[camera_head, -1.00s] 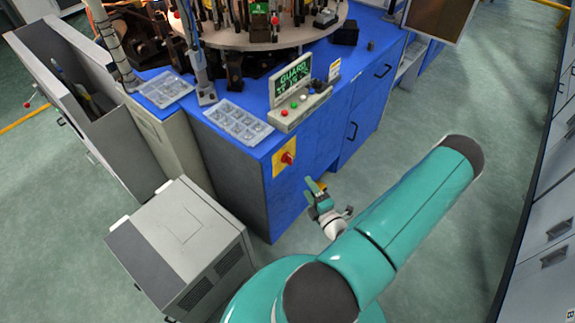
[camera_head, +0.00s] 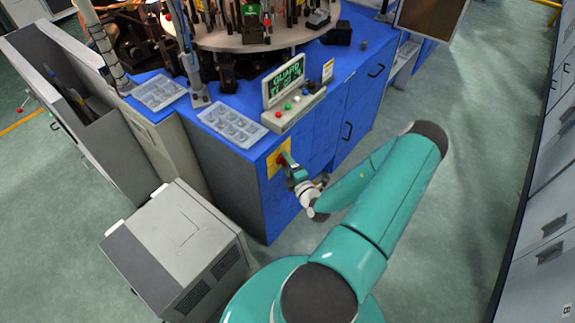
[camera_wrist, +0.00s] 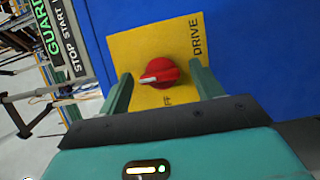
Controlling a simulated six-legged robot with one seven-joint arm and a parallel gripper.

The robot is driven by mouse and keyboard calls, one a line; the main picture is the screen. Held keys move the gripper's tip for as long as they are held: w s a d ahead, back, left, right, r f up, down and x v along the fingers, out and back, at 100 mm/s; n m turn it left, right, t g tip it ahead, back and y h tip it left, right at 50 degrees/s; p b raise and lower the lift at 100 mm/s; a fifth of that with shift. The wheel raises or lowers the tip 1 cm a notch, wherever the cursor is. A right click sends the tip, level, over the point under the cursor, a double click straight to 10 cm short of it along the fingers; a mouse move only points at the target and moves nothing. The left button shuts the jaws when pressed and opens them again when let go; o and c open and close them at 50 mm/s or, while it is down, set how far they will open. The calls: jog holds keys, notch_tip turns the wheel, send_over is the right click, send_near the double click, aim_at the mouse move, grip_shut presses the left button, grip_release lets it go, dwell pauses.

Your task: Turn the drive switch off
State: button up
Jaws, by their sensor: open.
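The drive switch is a red rotary knob (camera_wrist: 160,73) with a pale pointer bar, on a yellow plate (camera_wrist: 138,47) lettered "DRIVE" and a partly hidden word ending in "FF". In the wrist view the pointer aims to the left of the picture. My gripper (camera_wrist: 158,82) is open, with one green finger on each side of the knob and visible gaps between. I cannot tell how deep the fingertips reach. In the head view my gripper (camera_head: 291,168) is right at the yellow plate (camera_head: 273,162) on the blue cabinet's corner, covering part of the knob.
A control panel (camera_head: 292,107) with a "GUARD" screen and buttons stands on the blue cabinet (camera_head: 325,130) above the switch. Clear trays (camera_head: 232,124) lie beside it. A grey box unit (camera_head: 178,245) stands on the floor at left. The floor at right is clear.

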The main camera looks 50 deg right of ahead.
jog(key=c, duration=1)
jog(key=shift+n, duration=0.3)
jog(key=n+t, duration=0.1)
jog(key=n, duration=0.3)
jog(key=shift+f+t, duration=0.2)
jog(key=shift+t, duration=0.2)
jog(key=n+t, duration=0.1)
jog(key=n, duration=0.2)
jog(key=n+y, duration=0.1)
jog(key=n, duration=0.1)
jog(key=shift+f+n+t+y, duration=0.1)
jog(key=shift+n+t+y, duration=0.2)
jog(key=shift+n+t, duration=0.1)
jog(key=shift+d+n+t+y, duration=0.1)
jog(key=shift+n+t+y, duration=0.15)
jog(key=shift+n+y, duration=1.3)
jog(key=shift+d+n+t+y, duration=0.1)
jog(key=shift+n+t+y, duration=0.3)
jog(key=shift+n, duration=2.1)
jog(key=shift+d+n+t+y, duration=0.15)
jog(key=shift+n+y, duration=0.9)
jog(key=shift+n, duration=1)
jog(key=shift+a, duration=0.1)
